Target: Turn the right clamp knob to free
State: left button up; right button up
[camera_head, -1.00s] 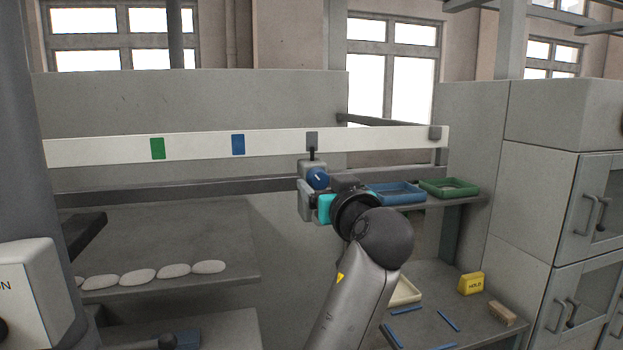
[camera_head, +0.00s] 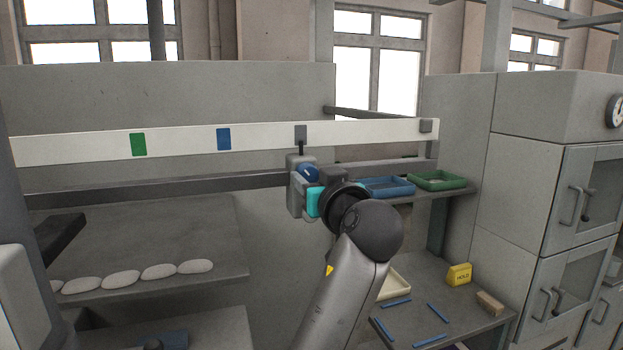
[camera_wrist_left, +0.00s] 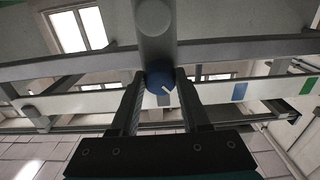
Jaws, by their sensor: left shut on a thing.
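The blue clamp knob (camera_head: 309,174) with a white mark sits on the front of a grey clamp block (camera_head: 295,196) that stands below the white rail. A thin dark pointer rises from the block to a grey patch (camera_head: 301,134) on the rail. My left gripper (camera_head: 316,178), with a teal part near its wrist, is at the knob. In the left wrist view its two dark fingers (camera_wrist_left: 160,88) are shut on the sides of the blue knob (camera_wrist_left: 158,80), whose white mark slants to the lower right. My right gripper is not in view.
The white rail (camera_head: 180,144) bears a green patch (camera_head: 138,145) and a blue patch (camera_head: 223,139). Blue (camera_head: 388,186) and green (camera_head: 438,180) trays stand on a shelf to the right. A yellow HOLD block (camera_head: 459,274) and blue sticks lie on the lower table. White oval pieces (camera_head: 121,278) lie left.

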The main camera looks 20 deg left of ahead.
pick_arm(q)
grip_shut()
jog(key=m+p, duration=0.2)
jog(key=m, duration=0.1)
jog(key=m+p, duration=0.2)
jog(key=shift+r+m, duration=0.2)
jog(key=shift+m, duration=0.2)
jog(key=shift+m+p, duration=0.65)
jog(key=shift+m, duration=0.25)
jog(key=shift+a+m+p, duration=0.1)
jog(key=shift+m+p, duration=0.2)
jog(key=shift+m, duration=0.6)
jog(key=m, duration=0.5)
jog(key=shift+m, duration=0.3)
